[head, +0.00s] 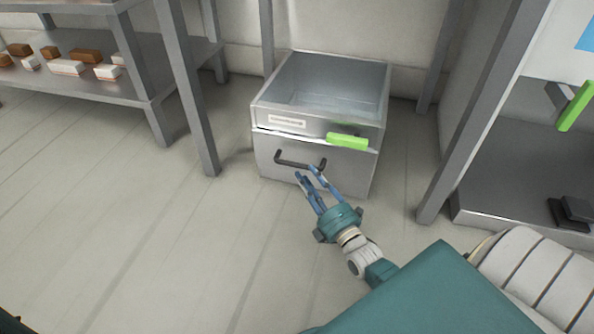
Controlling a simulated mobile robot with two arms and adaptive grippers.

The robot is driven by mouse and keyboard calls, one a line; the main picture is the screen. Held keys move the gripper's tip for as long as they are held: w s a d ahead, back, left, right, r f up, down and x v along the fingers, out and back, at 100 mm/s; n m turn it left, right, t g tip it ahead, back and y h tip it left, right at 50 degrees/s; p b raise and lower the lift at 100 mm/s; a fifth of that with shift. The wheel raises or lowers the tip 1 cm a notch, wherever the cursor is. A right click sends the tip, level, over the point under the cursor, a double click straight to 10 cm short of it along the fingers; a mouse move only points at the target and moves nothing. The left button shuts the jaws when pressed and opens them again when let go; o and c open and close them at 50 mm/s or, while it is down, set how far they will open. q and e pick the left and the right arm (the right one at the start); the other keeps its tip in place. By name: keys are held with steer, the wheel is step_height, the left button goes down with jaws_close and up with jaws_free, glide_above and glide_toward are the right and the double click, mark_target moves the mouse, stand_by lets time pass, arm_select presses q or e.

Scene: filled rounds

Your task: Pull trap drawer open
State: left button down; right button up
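A grey metal drawer unit (272,115) stands on the floor in the middle of the view, with an open basin on top. Its upper front carries a white label and a bright green handle (347,142). Below it is a plain front (350,170) with a dark bar handle (292,162); this front looks closed. My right gripper (307,173) reaches up from the lower right. My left gripper is out of view.
A metal shelf (130,92) with several brown and white items stands at the upper left. Grey posts rise on both sides of the drawer unit. At right is a cabinet with a dark shelf (510,170) and another green handle (575,107). The floor in front is clear.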

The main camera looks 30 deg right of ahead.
mark_target(300, 167)
steer(key=w+b, duration=0.1)
steer(key=w, duration=0.1)
steer(key=w+b, duration=0.1)
steer(key=w, duration=0.1)
steer(key=w+b, duration=0.1)
steer(key=w, duration=0.1)
steer(key=shift+d+r, duration=0.2)
steer(key=shift+r, duration=0.15)
jaws_close()
